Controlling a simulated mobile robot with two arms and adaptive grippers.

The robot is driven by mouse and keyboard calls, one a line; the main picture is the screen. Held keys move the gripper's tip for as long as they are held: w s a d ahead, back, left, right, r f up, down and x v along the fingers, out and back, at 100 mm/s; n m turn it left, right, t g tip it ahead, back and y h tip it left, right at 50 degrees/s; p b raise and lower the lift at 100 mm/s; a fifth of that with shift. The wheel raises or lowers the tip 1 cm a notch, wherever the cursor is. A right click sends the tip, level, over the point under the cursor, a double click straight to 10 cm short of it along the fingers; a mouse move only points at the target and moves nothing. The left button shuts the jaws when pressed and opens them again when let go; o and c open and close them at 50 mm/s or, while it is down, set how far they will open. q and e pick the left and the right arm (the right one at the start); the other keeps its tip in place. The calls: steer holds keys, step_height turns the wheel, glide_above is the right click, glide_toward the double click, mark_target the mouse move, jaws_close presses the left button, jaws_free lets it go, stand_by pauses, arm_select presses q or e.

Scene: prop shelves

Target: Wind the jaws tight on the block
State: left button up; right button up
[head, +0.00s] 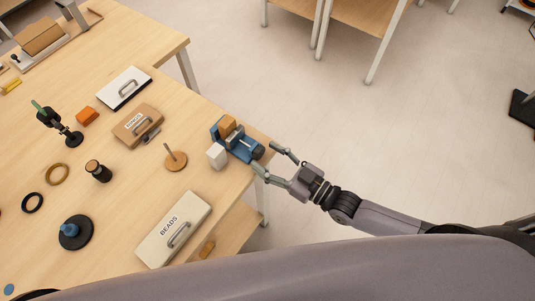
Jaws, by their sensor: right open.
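A small blue vise (243,150) stands at the right edge of the wooden table. An orange-brown wooden block (227,125) sits in its jaws; I cannot tell how tightly they close on it. My left gripper is not in view.
A white block (217,155) stands beside the vise. A BEADS box (174,229), a RINGS box (137,125) and a white box (124,88) lie on the table (120,202). A wooden disc with a peg (176,161) is left of the vise.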

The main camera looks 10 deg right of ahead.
steer(key=shift+w+a, duration=0.2)
steer(key=shift+a, duration=0.05)
steer(key=shift+c, duration=0.3)
steer(key=c, duration=1.1)
